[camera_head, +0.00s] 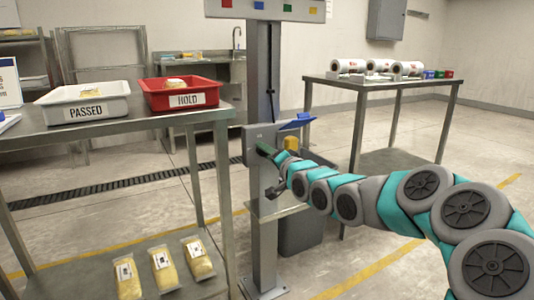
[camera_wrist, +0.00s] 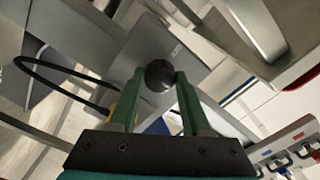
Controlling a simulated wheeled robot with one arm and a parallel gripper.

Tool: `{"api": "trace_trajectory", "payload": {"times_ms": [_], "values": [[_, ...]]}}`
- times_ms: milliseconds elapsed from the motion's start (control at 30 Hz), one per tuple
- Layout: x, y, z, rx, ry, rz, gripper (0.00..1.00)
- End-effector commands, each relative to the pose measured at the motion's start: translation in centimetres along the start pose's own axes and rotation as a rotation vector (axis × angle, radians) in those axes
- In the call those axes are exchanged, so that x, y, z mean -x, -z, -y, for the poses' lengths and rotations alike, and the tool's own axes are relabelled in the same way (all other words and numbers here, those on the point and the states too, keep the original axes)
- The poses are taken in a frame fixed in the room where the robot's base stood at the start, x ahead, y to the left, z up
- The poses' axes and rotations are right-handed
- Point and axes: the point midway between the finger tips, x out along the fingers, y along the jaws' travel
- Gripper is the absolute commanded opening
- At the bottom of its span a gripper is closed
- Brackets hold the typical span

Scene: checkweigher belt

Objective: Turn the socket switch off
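A dark round knob (camera_wrist: 160,75) sits on a flat grey panel (camera_wrist: 132,62) in the wrist view; I take it for the switch, but no marking on it is readable. My gripper's (camera_wrist: 159,80) two green fingers stand apart, one on each side of the knob, with the tips at its edges. Whether they press on it is unclear. In the head view my gripper (camera_head: 267,151) is at the front of the grey box (camera_head: 250,144) on the post, and the knob is hidden there.
A blue flap (camera_head: 297,121) and a yellow part (camera_head: 291,142) are close right of my gripper. A black cable (camera_wrist: 60,68) loops left in the wrist view. A table with the PASSED tray (camera_head: 84,112) and red HOLD tray (camera_head: 186,101) stands left. Another table (camera_head: 385,84) stands right.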

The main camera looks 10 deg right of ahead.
Motion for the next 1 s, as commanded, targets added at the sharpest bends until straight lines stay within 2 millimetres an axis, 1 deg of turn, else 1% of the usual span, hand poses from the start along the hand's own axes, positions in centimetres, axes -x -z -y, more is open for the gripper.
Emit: {"api": "trace_trajectory", "payload": {"times_ms": [33, 300, 400, 733, 867, 1000], "values": [[0.0, 0.0, -0.03, 0.0, -0.001, 0.0, 0.39], [0.01, -0.01, -0.05, 0.0, -0.001, 0.0, 0.09], [0.01, -0.01, -0.05, 0.0, -0.001, 0.0, 0.0], [0.02, 0.02, -0.06, 0.028, -0.002, 0.0, 0.0], [0.03, 0.06, -0.05, 0.083, -0.002, 0.0, 0.0], [0.02, 0.09, 0.04, 0.178, -0.001, -0.001, 0.0]]}}
